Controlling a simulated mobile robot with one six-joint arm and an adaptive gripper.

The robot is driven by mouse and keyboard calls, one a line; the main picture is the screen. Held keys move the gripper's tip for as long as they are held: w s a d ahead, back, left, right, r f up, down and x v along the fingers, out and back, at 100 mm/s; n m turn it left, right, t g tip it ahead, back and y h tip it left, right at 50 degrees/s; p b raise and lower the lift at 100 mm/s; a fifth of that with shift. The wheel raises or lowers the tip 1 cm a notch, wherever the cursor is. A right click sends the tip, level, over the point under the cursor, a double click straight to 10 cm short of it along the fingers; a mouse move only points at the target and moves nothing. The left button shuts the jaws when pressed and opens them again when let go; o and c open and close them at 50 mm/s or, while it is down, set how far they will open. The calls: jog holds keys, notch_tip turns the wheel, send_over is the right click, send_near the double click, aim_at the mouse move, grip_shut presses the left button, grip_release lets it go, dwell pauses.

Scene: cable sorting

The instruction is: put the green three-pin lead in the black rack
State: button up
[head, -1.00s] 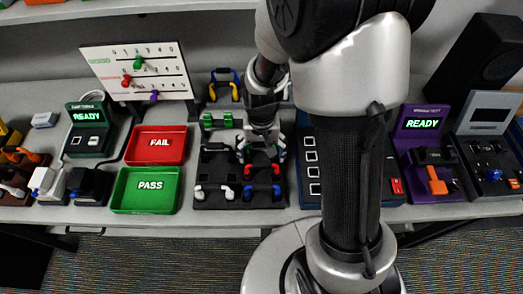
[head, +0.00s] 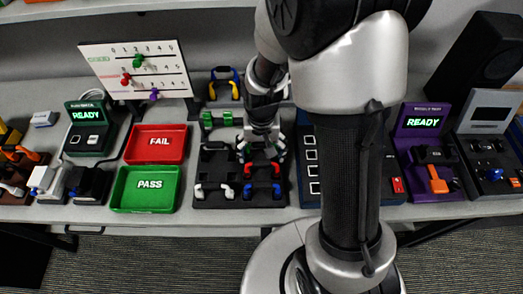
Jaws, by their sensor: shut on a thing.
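The black rack (head: 207,198) stands on the bench in the middle of the head view, with short leads in several of its places. A green lead (head: 217,120) lies at its back left, apart from my gripper. My gripper (head: 261,154) is low over the right half of the rack, just behind the red lead (head: 275,170). It is shut on a lead, mostly hidden by the fingers. A little green shows beside the right finger, but the held lead's colour and pin count cannot be told for sure.
White and blue leads (head: 276,191) sit in the rack's front row. A red FAIL tray (head: 157,157) and a green PASS tray (head: 130,205) stand to the left. A dark blue panel (head: 310,190) stands close on the right. A numbered board (head: 110,55) stands behind.

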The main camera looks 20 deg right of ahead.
jog(key=o, duration=1.1)
jog(key=shift+r, duration=0.1)
jog(key=shift+r+p, duration=3.35)
jog(key=shift+r, duration=0.65)
